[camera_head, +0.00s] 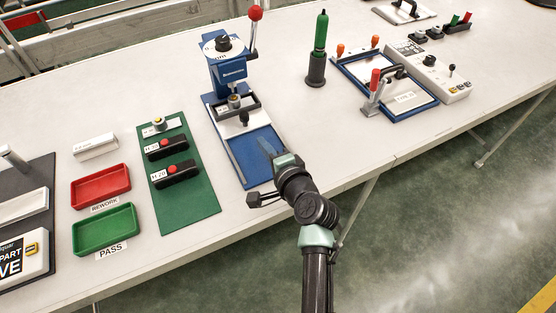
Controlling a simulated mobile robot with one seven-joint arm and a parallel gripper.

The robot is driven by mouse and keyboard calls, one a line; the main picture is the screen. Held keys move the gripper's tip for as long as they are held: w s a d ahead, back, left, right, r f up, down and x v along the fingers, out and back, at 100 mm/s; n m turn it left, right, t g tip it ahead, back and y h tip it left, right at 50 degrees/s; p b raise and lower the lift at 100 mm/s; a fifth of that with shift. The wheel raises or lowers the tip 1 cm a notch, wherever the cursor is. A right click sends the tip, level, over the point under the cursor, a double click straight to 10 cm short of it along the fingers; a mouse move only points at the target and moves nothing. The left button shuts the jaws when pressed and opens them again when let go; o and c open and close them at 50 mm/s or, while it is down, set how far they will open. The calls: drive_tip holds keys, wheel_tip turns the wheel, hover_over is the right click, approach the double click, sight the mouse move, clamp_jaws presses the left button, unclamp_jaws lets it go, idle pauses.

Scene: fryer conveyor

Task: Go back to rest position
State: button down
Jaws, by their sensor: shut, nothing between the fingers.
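My gripper (268,147) is at the end of my arm, which reaches up from the bottom of the view. It is over the front part of the blue base (238,160) of a press fixture. The fingers look narrow and together, with nothing seen between them. Whether they touch the base cannot be told. The blue press (228,72) has a lever with a red knob (255,13), and a small part with a yellowish top (234,101) sits in its dark-framed holder.
Left of the press lie a green mat (195,207) with black blocks, a red REWORK tray (101,186) and a green PASS tray (105,230). To the right are a green-handled tool (319,50) and a toggle-clamp fixture (387,85). Bare white table lies between.

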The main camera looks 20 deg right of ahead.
drive_tip(key=shift+v, duration=2.7)
drive_tip(key=w+a+r+n+t+p, duration=0.1)
drive_tip(key=a+r+n+t, duration=0.15)
drive_tip(key=r, duration=0.85)
drive_tip(key=w+a+r+n+t+p, duration=0.1)
drive_tip(key=w+a+r+n, duration=0.2)
drive_tip(key=r, duration=0.8)
drive_tip(key=a+r+n+t+p, duration=0.1)
drive_tip(key=a+r+n+t, duration=0.3)
drive_tip(key=r, duration=0.8)
drive_tip(key=s+a+r+n+t, duration=0.1)
drive_tip(key=s+a+r+n, duration=0.1)
drive_tip(key=s+r, duration=0.3)
drive_tip(key=s+a+r+n+t+p, duration=0.1)
drive_tip(key=s+r, duration=0.4)
drive_tip(key=r, duration=0.7)
drive_tip(key=s+a+r+n+t+p, duration=0.1)
drive_tip(key=s+a+r+n+t, duration=0.2)
drive_tip(key=r, duration=0.6)
drive_tip(key=shift+s+a+n+h, duration=0.3)
drive_tip(key=shift+s+a+n, duration=0.15)
drive_tip(key=shift+s+n, duration=0.55)
